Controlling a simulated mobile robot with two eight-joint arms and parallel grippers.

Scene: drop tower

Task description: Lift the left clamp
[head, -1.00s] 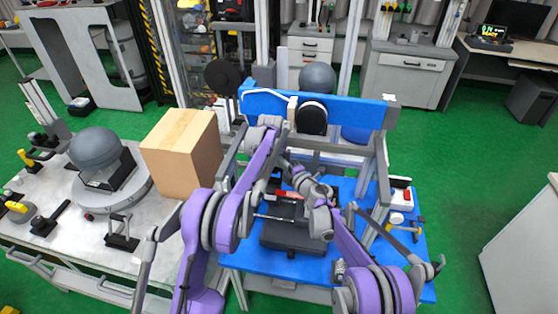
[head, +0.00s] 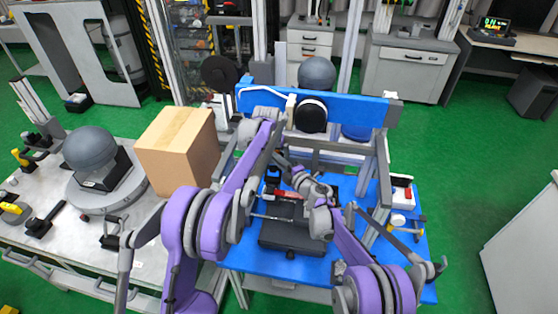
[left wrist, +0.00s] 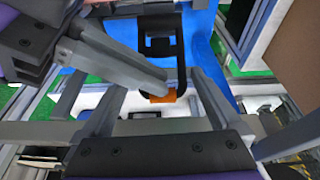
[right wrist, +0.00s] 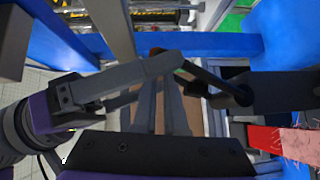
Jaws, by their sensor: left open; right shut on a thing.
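A black bracket-like part (left wrist: 160,45), likely the left clamp, stands over the blue surface in the left wrist view, with an orange patch (left wrist: 162,97) at its near end. My left gripper (left wrist: 158,85) is open, its fingers apart on either side of that part and not closed on it. My right gripper (right wrist: 165,75) has its fingers close together, shut on a dark bar (right wrist: 210,82). The contact is largely hidden behind a grey finger that crosses from the left. In the head view, both grippers meet above the black base (head: 291,235), and the arms hide the clamp area.
A blue crossbeam (head: 350,107) stands behind the grippers. A cardboard box (head: 178,152) and a grey ball (head: 90,146) stand on the left table. A red block (right wrist: 265,138) lies close on the right gripper's right. The blue table's right side holds small tools.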

